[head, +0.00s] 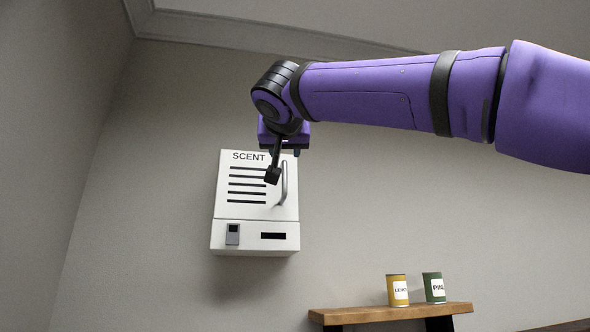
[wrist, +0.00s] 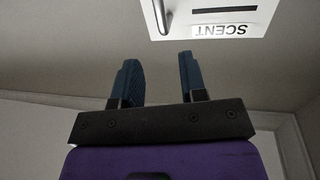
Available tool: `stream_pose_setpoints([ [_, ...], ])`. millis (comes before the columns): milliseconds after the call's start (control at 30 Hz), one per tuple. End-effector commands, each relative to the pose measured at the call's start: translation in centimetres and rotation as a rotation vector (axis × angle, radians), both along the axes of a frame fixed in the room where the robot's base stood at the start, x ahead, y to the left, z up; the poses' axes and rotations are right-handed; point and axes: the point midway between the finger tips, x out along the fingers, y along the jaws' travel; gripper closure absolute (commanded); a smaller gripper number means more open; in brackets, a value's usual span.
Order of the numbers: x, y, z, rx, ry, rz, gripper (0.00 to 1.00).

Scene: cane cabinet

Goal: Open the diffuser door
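The diffuser (head: 255,205) is a white box on the wall, marked SCENT, with dark slots on its door (head: 240,190). A grey bar handle (head: 284,183) stands upright on the door's right side. The door looks shut. In the wrist view the diffuser (wrist: 262,22) shows upside down at the top right, with the handle (wrist: 163,14) at its left edge.
A wooden shelf (head: 390,313) on the lower right holds a yellow can (head: 397,290) and a green can (head: 434,287). The wall around the diffuser is bare. A corner of the room is on the left.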

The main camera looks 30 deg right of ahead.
Motion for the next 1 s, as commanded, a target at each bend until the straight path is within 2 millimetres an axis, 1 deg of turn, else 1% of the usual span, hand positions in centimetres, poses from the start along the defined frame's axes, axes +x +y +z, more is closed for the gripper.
stream_pose_setpoints([
  [400,6.0,-3.3,-0.1,0.000,0.004,0.001,0.61],
  [533,7.5,-4.1,-0.1,0.001,0.003,0.002,0.61],
  [733,8.7,-4.9,-0.1,-0.001,0.002,0.002,0.61],
  [1000,8.8,-5.0,-0.1,-0.001,0.002,0.002,0.61],
])
